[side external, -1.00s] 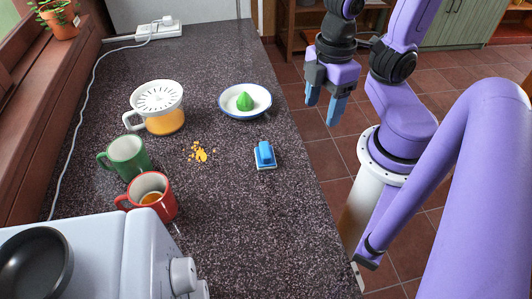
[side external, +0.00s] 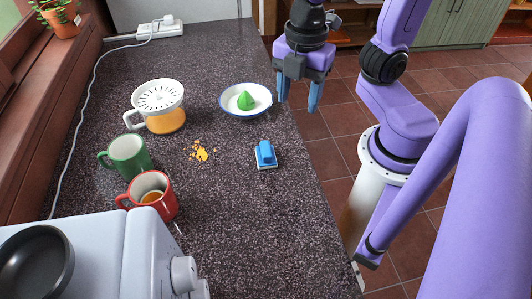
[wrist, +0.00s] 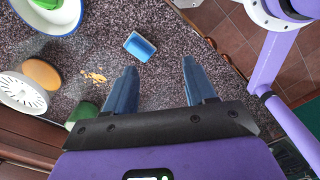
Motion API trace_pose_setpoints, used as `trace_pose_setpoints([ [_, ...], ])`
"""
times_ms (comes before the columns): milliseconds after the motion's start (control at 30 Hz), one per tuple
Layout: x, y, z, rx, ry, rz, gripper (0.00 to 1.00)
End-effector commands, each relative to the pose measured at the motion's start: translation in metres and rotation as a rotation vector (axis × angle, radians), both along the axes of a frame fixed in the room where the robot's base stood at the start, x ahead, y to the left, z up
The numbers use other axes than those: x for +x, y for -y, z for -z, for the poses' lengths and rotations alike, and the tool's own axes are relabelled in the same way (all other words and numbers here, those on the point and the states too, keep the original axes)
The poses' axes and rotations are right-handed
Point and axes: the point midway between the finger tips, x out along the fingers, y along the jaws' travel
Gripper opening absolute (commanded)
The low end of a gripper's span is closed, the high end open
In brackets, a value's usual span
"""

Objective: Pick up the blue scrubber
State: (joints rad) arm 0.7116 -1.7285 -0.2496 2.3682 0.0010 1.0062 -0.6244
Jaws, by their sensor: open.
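The blue scrubber (side external: 265,154) sits on the dark speckled counter (side external: 240,220), near its right edge, with a white base under its blue top. In the wrist view the scrubber (wrist: 139,46) lies beyond the fingertips, nearer the left one. My gripper (side external: 298,102) is open and empty, raised near the counter's right edge, farther back than the scrubber. Its two blue fingers also show in the wrist view (wrist: 160,70), spread apart with nothing between them.
A white bowl (side external: 232,109) with a green juicer cone stands behind the scrubber. Orange crumbs (side external: 201,154) lie to its left. A juicer jug (side external: 160,118), a green mug (side external: 129,158) and a red mug (side external: 158,190) stand farther left. Counter in front of the scrubber is clear.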

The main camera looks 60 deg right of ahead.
Motion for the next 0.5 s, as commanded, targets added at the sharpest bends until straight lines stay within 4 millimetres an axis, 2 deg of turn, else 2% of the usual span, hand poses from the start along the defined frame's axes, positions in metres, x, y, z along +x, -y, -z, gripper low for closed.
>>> trace_pose_setpoints([
  [100,0.018,-0.013,-0.009,-0.006,0.000,-0.214,0.55],
  [300,0.039,-0.027,-0.021,-0.014,-0.001,-0.512,0.55],
  [500,0.048,-0.033,-0.025,-0.017,-0.004,-0.649,0.55],
])
